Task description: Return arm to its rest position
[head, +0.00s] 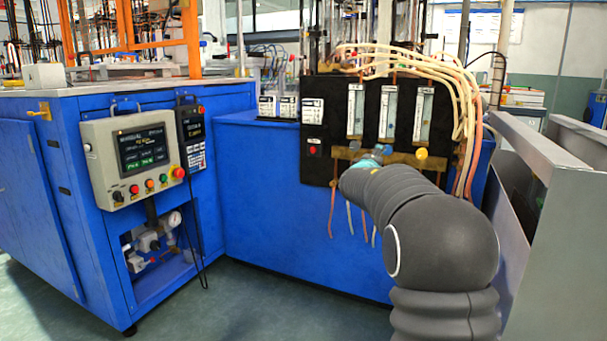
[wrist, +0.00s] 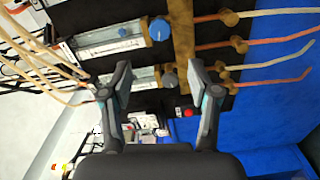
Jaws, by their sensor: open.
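My gripper (wrist: 160,70) is open in the wrist view, its two dark fingers apart with nothing held. A yellow knob (head: 421,153) shows just right of the arm's far end.
Cream hoses (head: 465,85) loop over the panel's right side, and orange tubes hang below it. A grey metal cabinet (head: 560,200) stands close to the right of my arm. A control box (head: 135,160) is on the blue machine at left. Open floor lies in front.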

